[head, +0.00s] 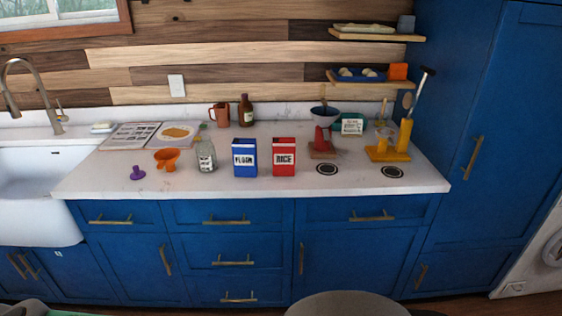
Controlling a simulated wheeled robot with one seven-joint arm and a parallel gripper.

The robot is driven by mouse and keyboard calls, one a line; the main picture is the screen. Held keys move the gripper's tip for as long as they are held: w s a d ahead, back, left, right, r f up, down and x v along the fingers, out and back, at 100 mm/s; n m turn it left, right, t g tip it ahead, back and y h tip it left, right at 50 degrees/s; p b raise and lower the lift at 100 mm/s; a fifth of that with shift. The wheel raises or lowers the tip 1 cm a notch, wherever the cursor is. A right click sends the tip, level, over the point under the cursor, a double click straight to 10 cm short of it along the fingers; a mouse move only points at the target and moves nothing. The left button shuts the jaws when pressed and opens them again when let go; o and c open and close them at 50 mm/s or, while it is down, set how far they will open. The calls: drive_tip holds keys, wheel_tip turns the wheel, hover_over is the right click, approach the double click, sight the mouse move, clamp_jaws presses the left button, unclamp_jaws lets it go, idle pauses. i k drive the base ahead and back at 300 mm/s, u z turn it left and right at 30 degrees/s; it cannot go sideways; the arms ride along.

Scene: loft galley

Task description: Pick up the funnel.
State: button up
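An orange funnel-shaped piece (167,157) with a wide round mouth stands on the white countertop, left of a clear glass bottle (206,156). A small purple piece (137,173) lies in front and to the left of it, near the counter's front edge. It also has a flared base and a narrow top, but it is too small to tell for sure what it is. Both are uncovered, with nothing in front of them. My gripper is not in view.
Blue (245,158) and red (284,157) boxes stand right of the bottle. A blue bowl on a red stand (323,137) and a yellow stand (390,150) are farther right. An open book (132,135) lies behind. The counter (105,178) is bare near the purple piece.

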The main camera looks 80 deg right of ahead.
sight(167, 157)
drive_tip(key=z, duration=2.65)
